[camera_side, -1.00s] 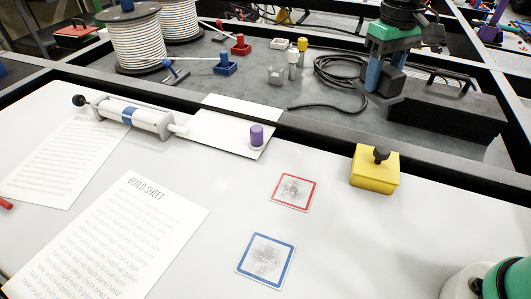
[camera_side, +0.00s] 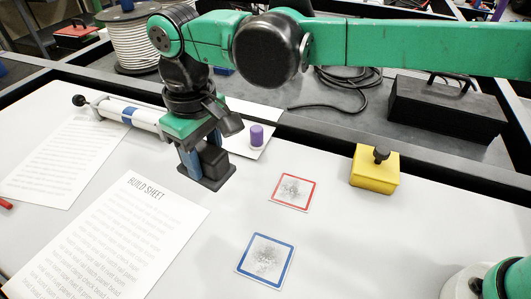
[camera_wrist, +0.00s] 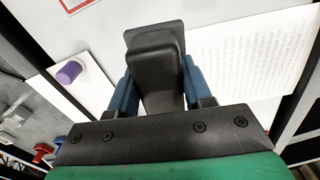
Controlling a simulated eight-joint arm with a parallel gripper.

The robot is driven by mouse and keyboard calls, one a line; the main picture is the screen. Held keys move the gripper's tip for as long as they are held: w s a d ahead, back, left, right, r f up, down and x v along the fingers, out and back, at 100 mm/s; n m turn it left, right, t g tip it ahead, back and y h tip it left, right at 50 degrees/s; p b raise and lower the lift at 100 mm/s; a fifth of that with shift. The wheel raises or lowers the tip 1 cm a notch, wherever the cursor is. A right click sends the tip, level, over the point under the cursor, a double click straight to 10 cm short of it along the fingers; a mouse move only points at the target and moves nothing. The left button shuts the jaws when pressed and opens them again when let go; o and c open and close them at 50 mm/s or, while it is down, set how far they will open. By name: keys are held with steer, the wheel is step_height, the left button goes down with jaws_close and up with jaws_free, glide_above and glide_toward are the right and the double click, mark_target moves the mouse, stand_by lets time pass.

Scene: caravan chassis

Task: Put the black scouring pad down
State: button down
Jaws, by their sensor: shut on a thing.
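The black scouring pad (camera_side: 206,183) is a dark flat plate with a block-shaped grip on it. My gripper (camera_side: 203,163) is shut on that grip, its blue fingers on either side. The pad is low over the white worktop, between the build sheet and the purple-capped piece; I cannot tell whether it touches. In the wrist view the pad (camera_wrist: 155,38) sits between the blue fingers of my gripper (camera_wrist: 160,90). Its underside is hidden.
A red-framed smudged square (camera_side: 292,191) and a blue-framed one (camera_side: 266,260) lie to the right. A yellow block with a black knob (camera_side: 374,172) stands beyond them. The build sheet (camera_side: 130,235) lies left.

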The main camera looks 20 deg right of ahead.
steer(key=n, duration=0.2)
glide_above(183, 250)
step_height(183, 250, down, 3)
step_height(183, 250, down, 8)
steer(key=shift+r, duration=0.25)
steer(key=shift+c, duration=1.9)
jaws_free()
steer(key=shift+f, duration=0.1)
